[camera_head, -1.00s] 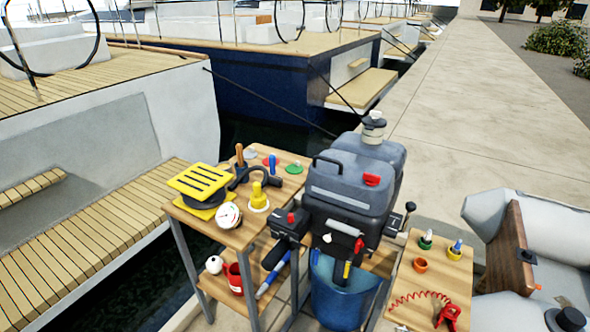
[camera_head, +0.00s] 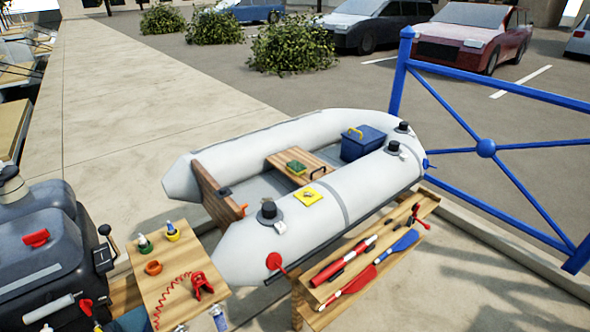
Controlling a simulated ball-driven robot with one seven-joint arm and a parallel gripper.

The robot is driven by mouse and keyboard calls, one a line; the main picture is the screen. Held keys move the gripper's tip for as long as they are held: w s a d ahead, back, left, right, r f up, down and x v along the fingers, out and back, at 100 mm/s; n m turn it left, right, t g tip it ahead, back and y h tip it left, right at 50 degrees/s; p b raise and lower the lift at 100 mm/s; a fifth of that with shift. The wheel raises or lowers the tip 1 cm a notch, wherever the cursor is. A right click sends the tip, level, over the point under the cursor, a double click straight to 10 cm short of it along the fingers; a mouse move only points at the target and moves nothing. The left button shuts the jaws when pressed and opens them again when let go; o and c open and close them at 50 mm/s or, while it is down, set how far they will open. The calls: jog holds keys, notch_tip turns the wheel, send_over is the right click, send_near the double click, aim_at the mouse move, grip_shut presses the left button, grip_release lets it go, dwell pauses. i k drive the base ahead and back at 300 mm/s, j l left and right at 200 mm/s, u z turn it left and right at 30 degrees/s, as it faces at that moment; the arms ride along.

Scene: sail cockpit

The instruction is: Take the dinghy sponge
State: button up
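A small green and yellow block, which looks like the dinghy sponge (camera_head: 296,167), lies on the wooden seat (camera_head: 283,158) inside the grey inflatable dinghy (camera_head: 342,215). It sits left of a dark handle-like loop on the same seat. A flat yellow square (camera_head: 308,196) with a dark mark lies on the dinghy's near tube. My gripper is not in view.
A blue box (camera_head: 363,143) with a yellow handle stands in the dinghy. In front, a wooden bench (camera_head: 318,292) bears red and blue paddles. A small wooden table (camera_head: 177,288) and outboard motor stand left. A blue railing (camera_head: 487,150) is right. Pavement lies open behind left.

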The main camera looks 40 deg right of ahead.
aim_at(296, 168)
jog(key=i+l+u, duration=0.1)
jog(key=l, duration=0.35)
jog(key=i+l+u, duration=0.1)
jog(key=i+l, duration=0.2)
jog(key=l, duration=0.2)
jog(key=i+l+u, duration=0.1)
jog(key=l, duration=0.4)
jog(key=i+l+u, duration=0.1)
jog(key=i+l, duration=0.15)
jog(key=l, duration=0.25)
jog(key=i+l, duration=0.15)
jog(key=l, duration=0.4)
jog(key=i+l+u, duration=0.15)
jog(key=l, duration=0.35)
jog(key=i+l+u, duration=0.1)
jog(key=l, duration=0.45)
jog(key=i+l+u, duration=0.1)
jog(key=l, duration=0.4)
